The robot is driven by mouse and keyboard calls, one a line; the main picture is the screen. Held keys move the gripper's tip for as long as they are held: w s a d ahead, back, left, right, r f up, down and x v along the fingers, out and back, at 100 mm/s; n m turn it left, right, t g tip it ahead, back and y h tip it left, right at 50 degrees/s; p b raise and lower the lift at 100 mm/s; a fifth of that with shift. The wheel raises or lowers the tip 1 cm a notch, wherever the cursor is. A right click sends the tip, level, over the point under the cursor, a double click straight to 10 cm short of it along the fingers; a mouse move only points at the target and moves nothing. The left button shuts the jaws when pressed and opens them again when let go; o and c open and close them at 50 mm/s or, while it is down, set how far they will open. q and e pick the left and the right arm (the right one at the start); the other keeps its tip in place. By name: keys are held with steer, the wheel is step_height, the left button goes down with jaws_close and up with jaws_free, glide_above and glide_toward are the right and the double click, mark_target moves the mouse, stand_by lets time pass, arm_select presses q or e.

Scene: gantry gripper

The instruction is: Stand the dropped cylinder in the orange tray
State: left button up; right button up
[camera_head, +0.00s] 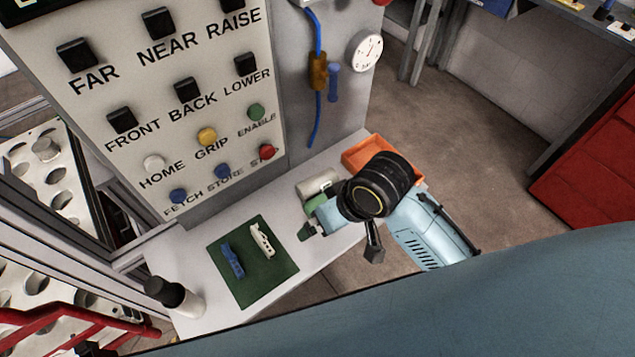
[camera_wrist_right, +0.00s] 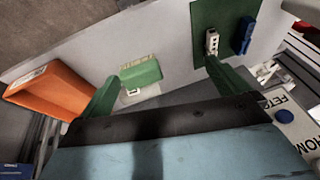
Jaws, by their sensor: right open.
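The cylinder, white with a green part, lies on its side on the white table in the head view (camera_head: 317,184). It also shows in the right wrist view (camera_wrist_right: 141,76). The orange tray (camera_head: 362,152) stands at the table's far end, beyond the cylinder; the wrist view shows it at the left (camera_wrist_right: 48,92). My left gripper is out of view.
A green mat (camera_head: 262,281) holds a blue piece (camera_head: 232,261) and a white piece (camera_head: 262,240). A button panel (camera_head: 150,105) rises behind the table. The tray's visible inside looks empty.

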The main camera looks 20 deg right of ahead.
steer(key=shift+g+h, duration=0.3)
steer(key=shift+g, duration=0.1)
steer(key=w, duration=0.2)
steer(key=w+a+r, duration=0.1)
steer(key=w, duration=0.2)
steer(key=shift+w+a+r, duration=0.2)
steer(key=shift+w+a, duration=0.15)
steer(key=shift+w, duration=0.05)
step_height(320, 180, up, 3)
steer(key=m+h, duration=0.1)
steer(key=h, duration=0.1)
glide_above(318, 180)
steer(key=s, duration=0.2)
steer(key=shift+g, duration=0.4)
steer(key=f, duration=0.4)
steer(key=w+f+b, duration=0.1)
steer(key=f, duration=0.4)
steer(key=w+f, duration=0.1)
steer(key=f, duration=0.3)
steer(key=shift+w+f, duration=0.15)
steer(key=shift+f, duration=0.1)
steer(key=shift+r, duration=0.1)
steer(key=c, duration=1.1)
steer(key=shift+r, duration=0.15)
